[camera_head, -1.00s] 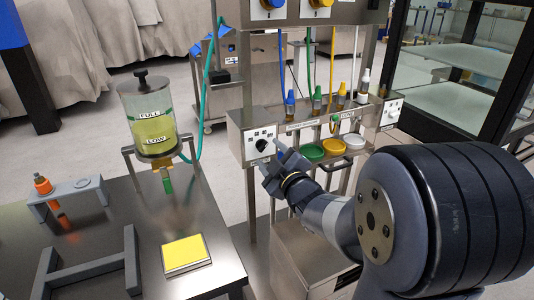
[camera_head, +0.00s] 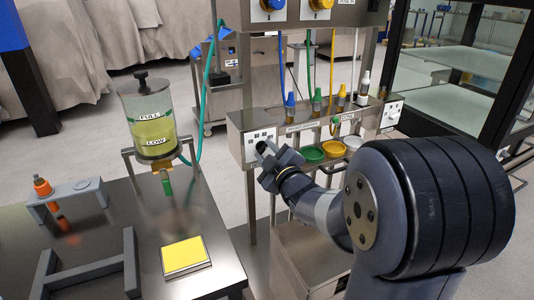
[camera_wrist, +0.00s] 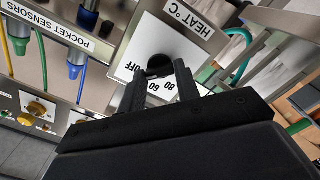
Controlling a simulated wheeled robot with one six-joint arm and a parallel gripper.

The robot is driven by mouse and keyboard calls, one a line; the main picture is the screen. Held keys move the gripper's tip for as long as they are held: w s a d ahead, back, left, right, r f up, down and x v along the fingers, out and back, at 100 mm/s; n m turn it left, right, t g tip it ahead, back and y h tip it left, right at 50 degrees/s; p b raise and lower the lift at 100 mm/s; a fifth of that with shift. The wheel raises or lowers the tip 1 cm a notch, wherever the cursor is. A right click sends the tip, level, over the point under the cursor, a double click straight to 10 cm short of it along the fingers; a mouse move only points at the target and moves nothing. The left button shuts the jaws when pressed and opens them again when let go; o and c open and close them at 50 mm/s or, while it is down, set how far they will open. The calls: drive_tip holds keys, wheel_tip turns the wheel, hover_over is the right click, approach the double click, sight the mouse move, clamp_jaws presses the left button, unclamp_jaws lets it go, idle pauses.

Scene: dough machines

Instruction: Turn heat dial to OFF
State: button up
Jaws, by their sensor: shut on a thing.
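The heat dial (camera_wrist: 160,66) is a black knob on a white plate (camera_wrist: 150,38) marked HEAT °C, with OFF, 60 and 80 printed around it. In the wrist view the knob sits between the two fingertips of my gripper (camera_wrist: 160,80), which is shut on it. In the head view my gripper (camera_head: 268,158) covers most of the dial, and the white plate (camera_head: 259,137) shows behind it on the steel panel. The dial's pointer is hidden, so its setting cannot be read.
A steel table (camera_head: 205,270) with a yellow pad (camera_head: 185,255) is at left. A clear tank (camera_head: 150,120) stands on it.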

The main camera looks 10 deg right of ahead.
drive_tip(key=shift+c, duration=0.9)
drive_tip(key=shift+m, duration=1.4)
drive_tip(key=o, duration=1)
drive_tip(key=s, duration=0.3)
drive_tip(key=s+d+p, duration=0.1)
drive_tip(key=s, duration=0.3)
drive_tip(key=s+d, duration=0.1)
drive_tip(key=s, duration=0.2)
drive_tip(key=shift+s, duration=0.3)
